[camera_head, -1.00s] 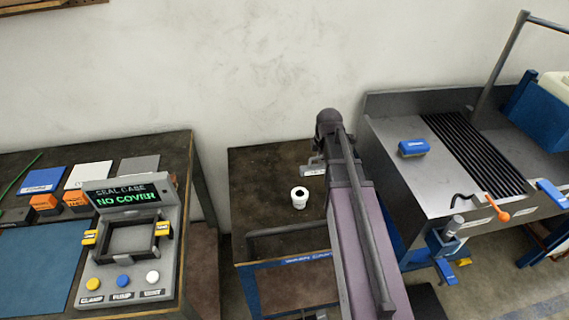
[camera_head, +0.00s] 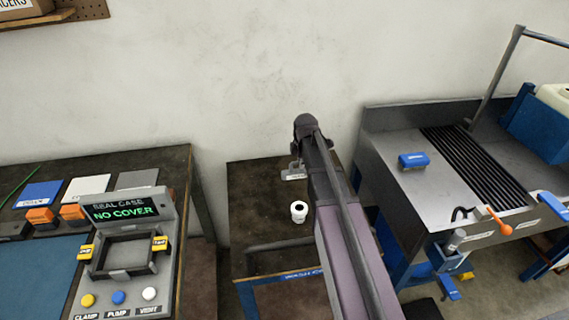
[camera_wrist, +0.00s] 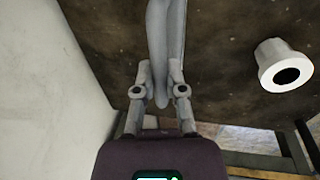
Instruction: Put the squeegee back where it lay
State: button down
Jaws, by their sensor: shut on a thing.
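The squeegee (camera_wrist: 166,40) is a long light-grey piece in the wrist view, running from the top edge down between the fingers. My gripper (camera_wrist: 161,72) is shut on it. In the head view a flat grey part (camera_head: 293,173), which looks like the squeegee's end, shows just left of my arm's tip, over the back of the small dark table (camera_head: 250,190). My arm hides the rest of the gripper there. I cannot tell whether the squeegee touches the table.
A white cylinder with a dark hole (camera_head: 299,212) stands on the small table, also in the wrist view (camera_wrist: 284,64). The wall is close behind. A metal sink bench (camera_head: 390,165) stands right; a workbench with a seal-case device (camera_head: 124,240) stands left.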

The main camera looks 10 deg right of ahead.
jog(key=w+a, duration=0.4)
jog(key=w, duration=0.2)
jog(key=shift+a+f+b, duration=0.3)
jog(key=shift+f, duration=0.05)
jog(key=shift+f+b, duration=1.8)
jog(key=c, duration=0.7)
grip_release()
jog(key=shift+r, duration=0.15)
jog(key=r+p, duration=0.4)
jog(key=s+r+p, duration=0.1)
jog(key=r+p, duration=0.2)
jog(key=p, duration=0.1)
jog(key=s+r+p, duration=0.1)
jog(key=r+p, duration=0.3)
jog(key=shift+s+r, duration=0.15)
jog(key=shift+r, duration=0.15)
